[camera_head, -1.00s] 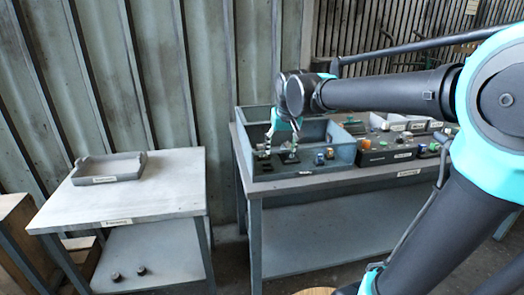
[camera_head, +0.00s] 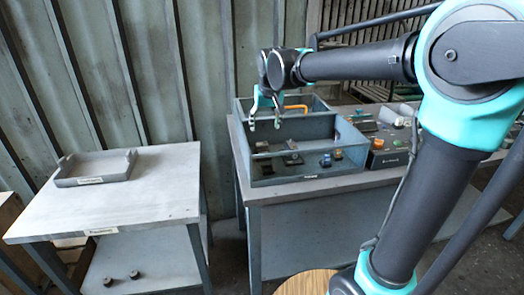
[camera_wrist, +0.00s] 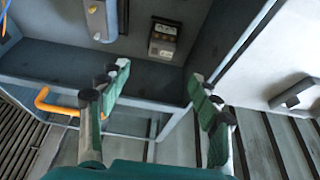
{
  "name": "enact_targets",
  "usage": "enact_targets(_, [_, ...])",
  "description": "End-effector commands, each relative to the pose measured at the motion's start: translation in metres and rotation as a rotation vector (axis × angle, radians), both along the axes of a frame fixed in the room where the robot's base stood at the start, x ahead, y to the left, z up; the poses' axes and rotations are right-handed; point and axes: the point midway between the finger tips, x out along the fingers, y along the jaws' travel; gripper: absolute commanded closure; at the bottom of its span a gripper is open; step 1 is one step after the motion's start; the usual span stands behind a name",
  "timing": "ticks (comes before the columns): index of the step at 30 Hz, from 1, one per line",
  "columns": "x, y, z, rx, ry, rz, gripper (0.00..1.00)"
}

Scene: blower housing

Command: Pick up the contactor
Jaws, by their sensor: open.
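My gripper (camera_head: 265,124) is open and empty above the left side of a grey divided bin (camera_head: 315,176) on the bench. In the wrist view its two green fingers (camera_wrist: 157,76) are spread wide apart. Beyond the fingertips, a small dark block with a pale face (camera_wrist: 163,40) stands on the bin floor; it may be the contactor, but I cannot tell for sure. It is apart from the fingers. A grey box-like part (camera_wrist: 100,20) lies to its left. Small dark parts (camera_head: 292,159) show in the bin's front section in the head view.
An orange curved handle (camera_head: 297,108) shows at the back section of the bin. Bin walls and a divider surround the parts. More devices (camera_head: 390,152) crowd the bench at right. A side table (camera_head: 150,200) at left carries a shallow grey tray (camera_head: 95,170), with free room in front.

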Motion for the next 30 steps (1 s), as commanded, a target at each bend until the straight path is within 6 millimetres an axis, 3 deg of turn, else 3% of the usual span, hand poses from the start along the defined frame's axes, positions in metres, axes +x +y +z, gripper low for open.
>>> enact_targets(9, [0.022,0.006,-0.054,0.0,0.0,-0.001,0.36])
enact_targets(17, [0.028,0.008,-0.07,0.0,0.0,-0.001,0.36])
enact_targets(24, [0.038,0.014,-0.101,0.0,0.0,-0.001,0.36])
enact_targets(30, [0.043,0.015,-0.115,0.0,0.0,-0.001,0.36])
